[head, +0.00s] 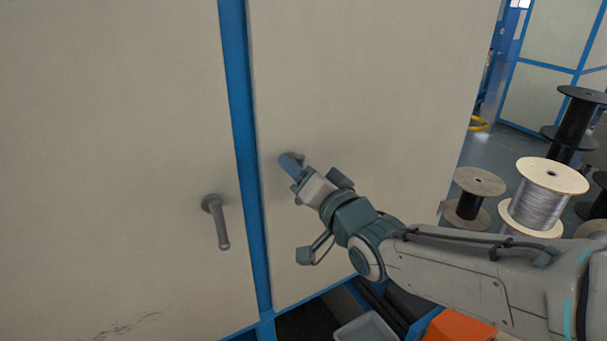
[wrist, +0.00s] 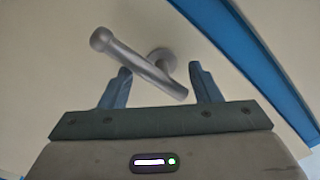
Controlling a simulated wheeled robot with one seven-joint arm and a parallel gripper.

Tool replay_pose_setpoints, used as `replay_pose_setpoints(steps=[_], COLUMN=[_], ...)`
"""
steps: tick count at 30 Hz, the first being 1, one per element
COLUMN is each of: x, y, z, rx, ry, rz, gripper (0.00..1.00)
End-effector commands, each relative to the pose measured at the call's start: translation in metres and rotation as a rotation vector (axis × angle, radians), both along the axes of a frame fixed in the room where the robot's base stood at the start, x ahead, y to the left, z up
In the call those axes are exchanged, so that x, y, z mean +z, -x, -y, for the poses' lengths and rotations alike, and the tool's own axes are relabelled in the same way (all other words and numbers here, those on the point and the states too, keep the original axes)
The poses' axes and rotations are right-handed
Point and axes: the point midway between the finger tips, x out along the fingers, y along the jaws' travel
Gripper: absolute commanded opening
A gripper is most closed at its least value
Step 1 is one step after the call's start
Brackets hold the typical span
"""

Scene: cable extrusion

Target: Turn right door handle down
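The right door handle (wrist: 145,69) is a grey metal lever with a round mount on a pale door. In the wrist view it runs diagonally from its rounded end at upper left to its other end between my fingers. My gripper (wrist: 163,84) is open, with one blue finger on each side of the lever's near part. The left fingertip is very close to the bar; I cannot tell if it touches. In the head view my gripper (head: 291,166) is at the right door and hides most of this handle (head: 297,156), so its angle is unclear there.
The left door (head: 110,130) has its own grey handle (head: 218,222), hanging downward. A blue frame strip (head: 240,120) separates the two doors. Cable spools (head: 540,205) stand at right. A grey bin (head: 366,330) and an orange object (head: 458,326) are low in front.

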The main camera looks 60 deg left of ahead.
Motion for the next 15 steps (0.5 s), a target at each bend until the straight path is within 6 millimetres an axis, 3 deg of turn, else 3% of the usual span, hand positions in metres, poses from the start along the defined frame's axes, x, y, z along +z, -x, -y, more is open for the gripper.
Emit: replay_pose_setpoints(steps=[7, 15], x=[0.001, 0.000], y=[-0.001, -0.003], z=[0.015, 0.059], rx=[-0.002, -0.005], ry=[-0.001, 0.002], rz=[0.006, 0.007], gripper=[0.57, 0.57])
